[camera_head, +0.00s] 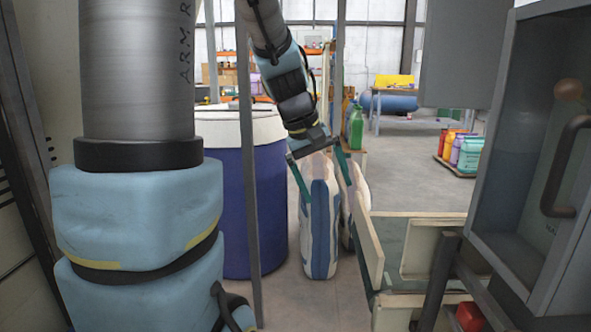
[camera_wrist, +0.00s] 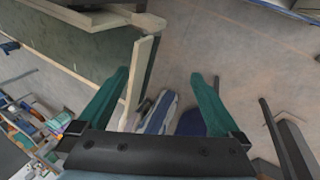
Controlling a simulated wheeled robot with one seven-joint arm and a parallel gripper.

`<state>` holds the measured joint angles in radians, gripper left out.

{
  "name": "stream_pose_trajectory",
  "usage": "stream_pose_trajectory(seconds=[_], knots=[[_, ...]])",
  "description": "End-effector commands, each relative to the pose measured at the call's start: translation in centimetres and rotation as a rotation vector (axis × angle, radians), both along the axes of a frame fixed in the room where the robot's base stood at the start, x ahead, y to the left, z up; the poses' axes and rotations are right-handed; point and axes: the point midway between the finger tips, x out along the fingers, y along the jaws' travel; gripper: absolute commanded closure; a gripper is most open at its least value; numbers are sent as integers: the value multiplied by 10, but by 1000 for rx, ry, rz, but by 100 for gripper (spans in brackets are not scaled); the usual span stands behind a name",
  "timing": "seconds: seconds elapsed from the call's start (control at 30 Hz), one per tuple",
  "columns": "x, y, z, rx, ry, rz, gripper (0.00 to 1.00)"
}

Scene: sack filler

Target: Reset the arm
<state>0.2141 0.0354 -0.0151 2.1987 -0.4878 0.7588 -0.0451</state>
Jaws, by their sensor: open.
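My gripper (camera_head: 322,170) hangs in the middle of the head view, in front of the upright sacks, with its two green fingers spread wide apart. In the wrist view my gripper (camera_wrist: 158,95) is open and nothing is between the fingertips. A white sack with a blue stripe (camera_head: 320,225) stands on the floor below and behind the fingers. A second sack (camera_head: 353,190) stands just behind it, partly hidden. A striped sack also shows low in the wrist view (camera_wrist: 160,112), beyond the fingers.
A large blue drum with a white liner (camera_head: 266,200) stands left of the sacks. A wooden-sided bin (camera_head: 367,245) is close on the right. A grey cabinet with a dark handle (camera_head: 500,230) fills the right edge. A thin post (camera_head: 247,150) rises before the drum. Open floor lies behind.

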Motion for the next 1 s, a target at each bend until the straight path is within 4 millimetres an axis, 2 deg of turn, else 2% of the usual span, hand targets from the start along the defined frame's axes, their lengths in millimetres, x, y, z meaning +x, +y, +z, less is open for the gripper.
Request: stream_pose_trajectory(seconds=[0.03, 0.1, 0.4, 0.5, 0.73, 1.0], knots=[[-10, 22, -20, 63, -3, -10, 0], [-21, 48, -42, 141, -16, -38, 0], [-79, 129, -107, 378, -56, -212, 0], [-77, 130, -82, 382, -64, -221, 0], [-77, 129, -38, 382, -62, -220, 0], [-77, 129, 30, 381, -62, -219, 0]])
